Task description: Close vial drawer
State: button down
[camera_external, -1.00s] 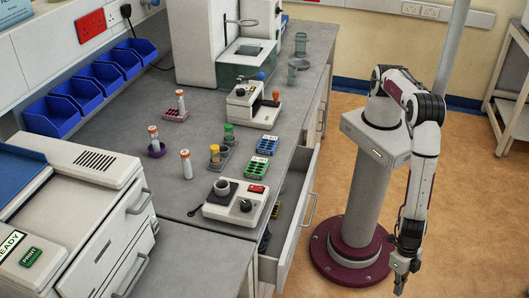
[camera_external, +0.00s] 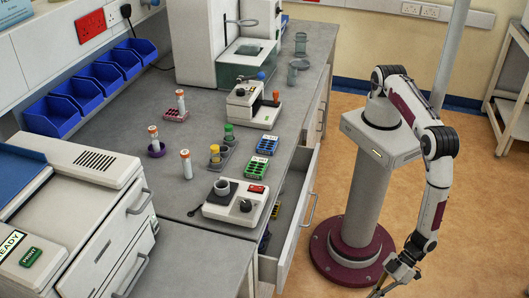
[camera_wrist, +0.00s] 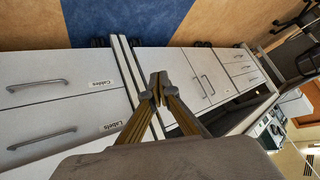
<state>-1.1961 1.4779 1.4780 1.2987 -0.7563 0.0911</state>
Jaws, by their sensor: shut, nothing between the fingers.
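The vial drawer (camera_external: 300,220) stands pulled out from the bench front in the external view, its pale front panel and bar handle (camera_external: 310,208) facing the floor on the right. Blue and yellow-green items show partly inside it. My gripper (camera_external: 378,292) is low at the bottom edge of the external view, right of the drawer and apart from it. In the wrist view my gripper (camera_wrist: 158,82) has its fingertips together with nothing between them. Behind it are grey cabinet fronts, and I cannot tell for sure which part there is the vial drawer.
The bench top (camera_external: 130,100) carries vials, racks and a small balance-like device (camera_external: 236,203). A grey cabinet (camera_external: 130,225) with handles stands at lower left. Drawers labelled Cables (camera_wrist: 60,70) and Labels (camera_wrist: 60,130) show in the wrist view. Open floor (camera_external: 335,175) lies beside the drawer.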

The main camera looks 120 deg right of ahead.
jog(key=s+d+r+m+t+h, duration=0.1)
jog(key=d+r+m+h, duration=0.5)
jog(key=d+m, duration=0.4)
jog(key=s+d+r+m+t+h, duration=0.1)
jog(key=d+r+m+h, duration=0.6)
jog(key=m, duration=0.7)
jog(key=d+r+t, duration=0.1)
jog(key=d+r, duration=0.1)
jog(key=d, duration=0.1)
jog(key=shift+d, duration=0.2)
jog(key=shift+r, duration=0.1)
jog(key=x, duration=1.4)
jog(key=shift+r, duration=0.3)
jog(key=x, duration=1)
jog(key=shift+r, duration=0.2)
jog(key=shift+d, duration=0.1)
